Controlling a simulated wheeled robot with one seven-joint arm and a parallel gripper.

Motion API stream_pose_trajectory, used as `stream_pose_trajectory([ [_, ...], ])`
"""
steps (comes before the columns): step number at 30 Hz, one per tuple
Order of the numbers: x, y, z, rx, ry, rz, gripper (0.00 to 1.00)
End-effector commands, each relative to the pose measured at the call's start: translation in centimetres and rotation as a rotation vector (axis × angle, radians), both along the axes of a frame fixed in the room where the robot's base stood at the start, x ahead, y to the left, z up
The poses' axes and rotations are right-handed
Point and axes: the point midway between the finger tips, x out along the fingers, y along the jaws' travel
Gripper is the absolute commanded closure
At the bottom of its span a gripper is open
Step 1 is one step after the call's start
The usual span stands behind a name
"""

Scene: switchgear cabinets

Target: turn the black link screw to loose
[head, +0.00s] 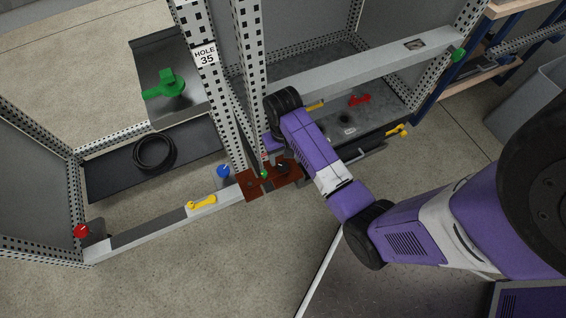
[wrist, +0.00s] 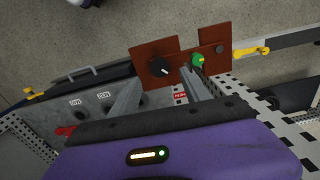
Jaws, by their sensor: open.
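The black link screw (wrist: 160,67) is a round black knob with a short white mark, on a reddish-brown plate (wrist: 143,54). In the wrist view, the mark slants down to the right. A green knob (wrist: 197,60) sits just right of it; in the head view this green knob (head: 264,174) is on the same plate (head: 250,185). My gripper (wrist: 163,75) is open, its two grey fingers pointing at the plate with the black screw showing between their tips. I cannot tell whether they touch it. In the head view, my arm partly covers the plate's right side.
Perforated posts (head: 208,80) rise close to my gripper. A red handle (head: 359,99) and a green handle (head: 165,84) are farther back. The floor in front is clear.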

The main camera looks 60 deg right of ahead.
Motion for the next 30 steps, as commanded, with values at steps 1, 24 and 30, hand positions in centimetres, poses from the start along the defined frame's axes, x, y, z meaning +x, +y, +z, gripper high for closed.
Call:
stream_pose_trajectory([
  [1,-0.1,0.1,-1.3,0.002,0.003,0.0,0.45],
  [24,0.0,0.0,-5.9,-0.001,-0.001,0.0,0.57],
  [30,-0.1,0.0,-5.9,-0.001,-0.001,0.001,0.96],
])
